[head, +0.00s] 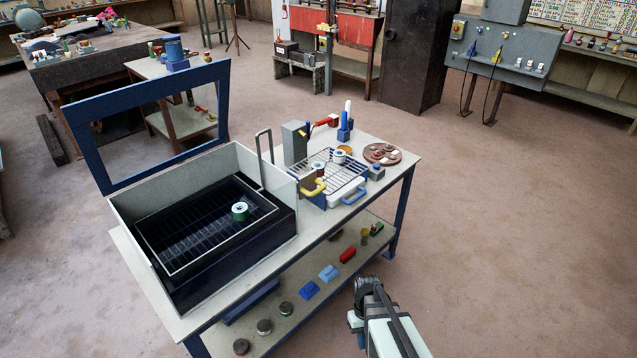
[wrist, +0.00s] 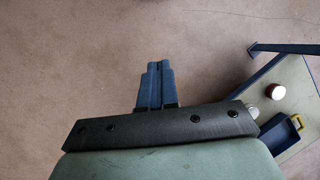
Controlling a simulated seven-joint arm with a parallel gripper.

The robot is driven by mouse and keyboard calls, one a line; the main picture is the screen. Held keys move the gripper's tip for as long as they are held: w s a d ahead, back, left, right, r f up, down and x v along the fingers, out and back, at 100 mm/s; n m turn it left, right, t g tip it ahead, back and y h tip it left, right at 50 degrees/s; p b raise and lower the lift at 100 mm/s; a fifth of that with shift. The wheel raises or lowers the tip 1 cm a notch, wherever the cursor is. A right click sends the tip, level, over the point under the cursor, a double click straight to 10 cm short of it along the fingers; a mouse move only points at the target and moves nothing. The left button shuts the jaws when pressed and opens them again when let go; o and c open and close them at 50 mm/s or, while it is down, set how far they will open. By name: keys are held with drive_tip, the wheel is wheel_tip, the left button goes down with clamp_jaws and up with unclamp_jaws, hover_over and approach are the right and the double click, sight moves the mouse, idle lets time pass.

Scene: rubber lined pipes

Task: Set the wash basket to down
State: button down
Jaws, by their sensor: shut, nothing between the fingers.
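The wash basket (head: 185,250) is a dark wire tray with a pale rim, inside the wash tank (head: 132,210) at the left of the bench. A green and white pipe piece (head: 240,211) sits in the basket. I cannot tell for sure how high the basket sits in the tank. A grey upright handle (head: 265,143) stands at the tank's back right corner. The tank's blue-framed lid (head: 145,92) stands raised behind it. My gripper is shut and empty in the wrist view (wrist: 155,68), over bare floor. In the head view my arm is at bottom right, apart from the bench.
A wire rack (head: 330,178) with pipe pieces stands right of the tank, beside a round brown tray (head: 382,154). The lower shelf (head: 330,275) holds red and blue blocks and several round tins. Floor to the right of the bench (head: 500,220) is clear.

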drive_tip(key=w+a+r+n+t, duration=0.2)
drive_tip(key=w+a+r, duration=0.1)
drive_tip(key=w+r, duration=0.95)
drive_tip(key=n+t+y, duration=0.1)
drive_tip(key=n+t, duration=0.3)
approach(318, 190)
drive_tip(key=f, duration=0.4)
drive_tip(key=w+f, duration=0.1)
drive_tip(key=f, duration=0.1)
drive_tip(key=shift+w+a+f, duration=0.15)
drive_tip(key=shift+a+f, duration=0.15)
drive_tip(key=shift+a, duration=0.1)
wheel_tip(318, 190, down, 9)
